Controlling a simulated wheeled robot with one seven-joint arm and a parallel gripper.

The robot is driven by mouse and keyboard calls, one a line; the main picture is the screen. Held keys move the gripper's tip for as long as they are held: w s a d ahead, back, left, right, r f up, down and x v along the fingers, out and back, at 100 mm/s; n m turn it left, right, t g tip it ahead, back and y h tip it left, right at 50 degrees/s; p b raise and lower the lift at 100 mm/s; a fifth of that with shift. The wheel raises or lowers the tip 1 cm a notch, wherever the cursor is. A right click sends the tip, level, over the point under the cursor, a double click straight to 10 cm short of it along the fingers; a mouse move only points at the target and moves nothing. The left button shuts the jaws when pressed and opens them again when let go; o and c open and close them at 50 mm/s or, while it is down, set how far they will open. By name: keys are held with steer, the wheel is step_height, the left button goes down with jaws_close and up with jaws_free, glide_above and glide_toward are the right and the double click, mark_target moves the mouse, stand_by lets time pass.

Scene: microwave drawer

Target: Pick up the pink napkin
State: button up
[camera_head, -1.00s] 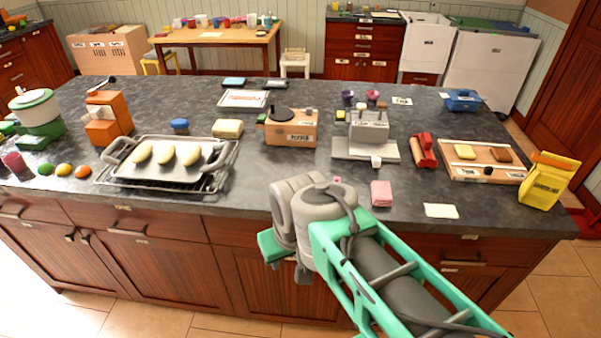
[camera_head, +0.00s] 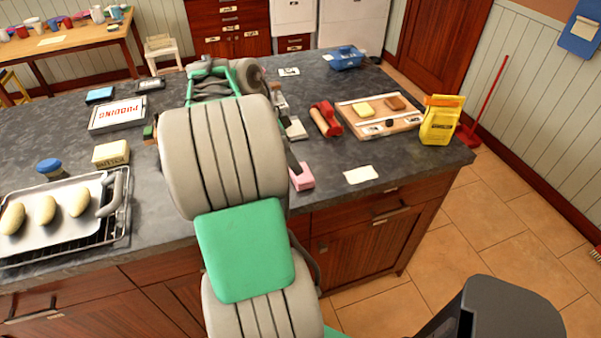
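The pink napkin (camera_head: 302,178) is a small folded pink block near the front edge of the dark counter, right of my arm. My arm's large grey and green links cover the middle of the view. A slim dark part (camera_head: 293,158), which appears to be the end of my gripper, comes down from behind the arm to the napkin's upper left side. I cannot tell whether it touches the napkin or is above it. The fingers are mostly hidden, so their opening does not show.
A white card (camera_head: 361,174) lies right of the napkin. Behind are a red roller (camera_head: 325,118), a wooden board (camera_head: 352,103) with blocks, and a yellow bag (camera_head: 440,120). A baking tray (camera_head: 95,189) with rolls is at left. My arm hides the counter's middle.

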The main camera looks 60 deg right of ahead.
mark_target(306, 180)
steer(key=shift+o, duration=0.9)
steer(key=p+x, duration=0.1)
steer(key=x, duration=0.6)
steer(key=shift+s+f, duration=0.2)
steer(key=shift+a, duration=0.1)
steer(key=shift+c, duration=0.3)
steer(key=c, duration=1.3)
steer(key=shift+r, duration=0.1)
